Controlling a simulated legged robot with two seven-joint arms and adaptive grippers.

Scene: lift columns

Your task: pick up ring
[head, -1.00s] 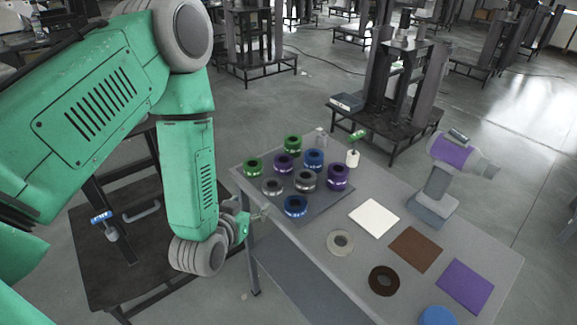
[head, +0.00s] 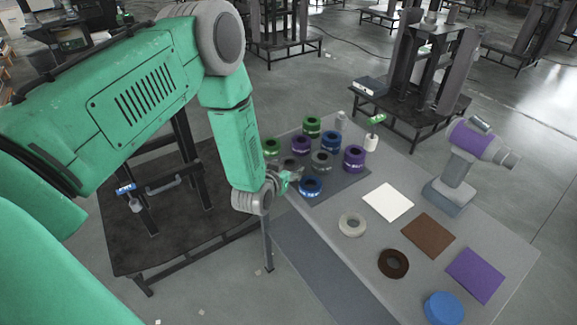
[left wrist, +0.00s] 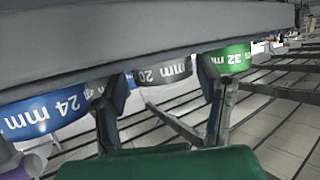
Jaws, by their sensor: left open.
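Several thick rings stand on a dark mat (head: 345,186) on the table: green (head: 312,120), green (head: 271,144), purple (head: 300,139), blue (head: 332,133), grey (head: 321,156), purple (head: 354,152) and blue (head: 311,191). My left gripper (head: 288,178) is at the mat's left edge beside the front blue ring and partly hides another grey ring. The left wrist view is upside down. There the open fingers (left wrist: 158,85) have a grey ring marked 20 mm (left wrist: 165,72) between them, a blue 24 mm ring (left wrist: 45,115) at left and a green 32 mm ring (left wrist: 232,60) at right.
A pale flat ring (head: 341,224) and a dark brown ring (head: 382,268) lie on the table near white (head: 388,202), brown (head: 428,236) and purple (head: 475,275) squares. A blue round thing (head: 444,308) is at the front. A grey-and-purple device (head: 465,160) stands at the right.

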